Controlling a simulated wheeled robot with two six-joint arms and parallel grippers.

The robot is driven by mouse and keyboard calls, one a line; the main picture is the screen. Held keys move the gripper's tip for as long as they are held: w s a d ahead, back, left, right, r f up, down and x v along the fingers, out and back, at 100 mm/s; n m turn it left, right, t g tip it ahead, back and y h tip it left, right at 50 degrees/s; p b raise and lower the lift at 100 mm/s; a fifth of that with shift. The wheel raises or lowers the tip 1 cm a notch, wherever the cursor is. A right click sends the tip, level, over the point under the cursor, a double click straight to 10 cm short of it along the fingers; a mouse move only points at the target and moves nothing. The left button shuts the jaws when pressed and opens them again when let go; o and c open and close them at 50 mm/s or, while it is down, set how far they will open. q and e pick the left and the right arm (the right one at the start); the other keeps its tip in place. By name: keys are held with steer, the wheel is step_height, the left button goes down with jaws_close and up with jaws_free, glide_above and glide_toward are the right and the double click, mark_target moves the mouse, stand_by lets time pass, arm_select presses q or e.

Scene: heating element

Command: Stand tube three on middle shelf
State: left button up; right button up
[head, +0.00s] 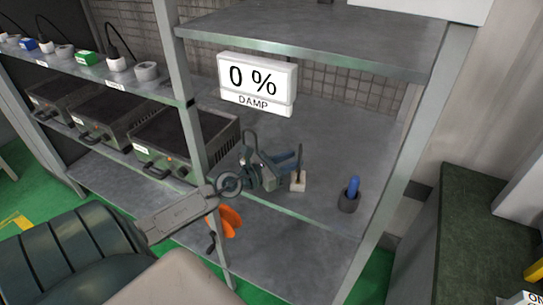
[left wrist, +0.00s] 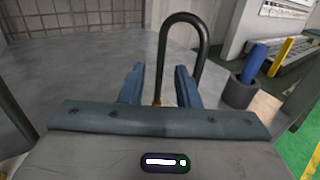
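A thin dark bent tube (left wrist: 183,18) shows as an upside-down U in the left wrist view. In the head view a thin upright rod (head: 300,155) on a small pale base (head: 298,182), apparently the same piece seen edge-on, stands on the middle shelf (head: 325,140). I see no number on it. My left gripper (head: 295,160) reaches in low over this shelf, its blue fingers at the rod. In the left wrist view its fingers (left wrist: 160,88) are apart, with one tube leg between them and the other partly behind the right finger. My right gripper is not in view.
A blue cylinder (head: 354,186) stands in a dark cup (head: 348,203) right of the gripper. A white "0 % DAMP" display (head: 257,84) hangs at the back left. Several dark boxes (head: 180,140) and sockets line the left shelves. A grey post (head: 180,95) stands left.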

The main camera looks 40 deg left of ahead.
arm_select(q)
steer(key=b+v, duration=0.2)
steer(key=v, duration=0.1)
steer(key=shift+f, duration=0.2)
steer(key=shift+s+a+b, duration=0.2)
steer(key=shift+s+b, duration=0.4)
steer(key=shift+b, duration=0.05)
steer(key=shift+s+a+b, duration=0.45)
steer(key=shift+s+b, duration=0.15)
steer(key=shift+s, duration=0.1)
steer(key=shift+s+r+b, duration=0.15)
steer(key=shift+s+b, duration=0.3)
steer(key=shift+s+r, duration=0.1)
